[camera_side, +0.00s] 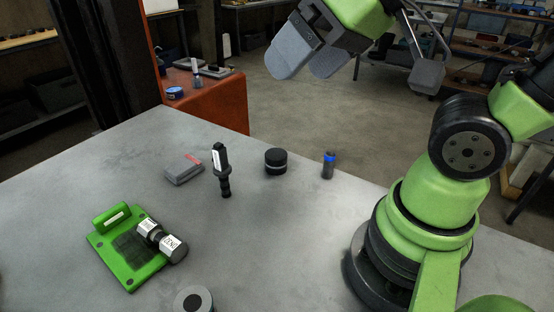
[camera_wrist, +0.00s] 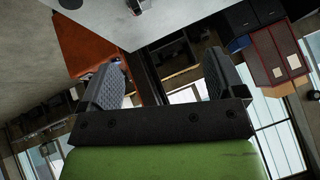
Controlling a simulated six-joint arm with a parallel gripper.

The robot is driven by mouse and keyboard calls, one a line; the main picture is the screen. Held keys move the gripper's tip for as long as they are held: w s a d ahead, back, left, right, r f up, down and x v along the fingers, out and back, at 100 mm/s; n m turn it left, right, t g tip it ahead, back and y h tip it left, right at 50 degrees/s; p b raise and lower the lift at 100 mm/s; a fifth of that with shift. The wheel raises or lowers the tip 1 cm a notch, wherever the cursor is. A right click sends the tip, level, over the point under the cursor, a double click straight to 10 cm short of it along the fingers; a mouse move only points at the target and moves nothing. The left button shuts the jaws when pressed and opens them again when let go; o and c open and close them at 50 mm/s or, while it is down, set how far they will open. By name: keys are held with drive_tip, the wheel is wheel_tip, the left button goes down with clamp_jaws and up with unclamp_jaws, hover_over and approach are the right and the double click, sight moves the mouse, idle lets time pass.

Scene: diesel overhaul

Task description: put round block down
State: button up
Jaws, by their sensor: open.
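A black round block (camera_side: 275,162) with a pale band stands on the grey table (camera_side: 120,180), near its far edge. A second round piece, a grey disc with a dark centre (camera_side: 193,301), is at the bottom edge of the side view, partly cut off. I cannot tell for sure which one the task names. My gripper (camera_side: 306,66) is high above the table's far side, well clear of everything on it. In the wrist view its two grey fingers (camera_wrist: 164,80) are spread apart with nothing between them.
An orange cabinet (camera_side: 215,105) stands behind. Table space between these is free.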

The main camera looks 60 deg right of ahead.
drive_tip(key=w+f+n, duration=0.5)
drive_tip(key=w, duration=0.4)
drive_tip(key=n+h, duration=1.3)
drive_tip(key=n, duration=0.8)
approach(277, 160)
drive_tip(key=shift+w+d+f+t, duration=0.3)
drive_tip(key=shift+w+d+f, duration=0.45)
drive_tip(key=shift+w, duration=0.2)
drive_tip(key=shift+s+d+f+n, duration=0.1)
drive_tip(key=shift+s+d+n, duration=0.1)
drive_tip(key=shift+n, duration=0.2)
drive_tip(key=shift+d+f+n, duration=0.15)
drive_tip(key=shift+d+n, duration=0.05)
drive_tip(key=shift+n, duration=0.1)
drive_tip(key=x, duration=0.9)
drive_tip(key=shift+w+d, duration=0.15)
drive_tip(key=shift+d, duration=0.15)
clamp_jaws()
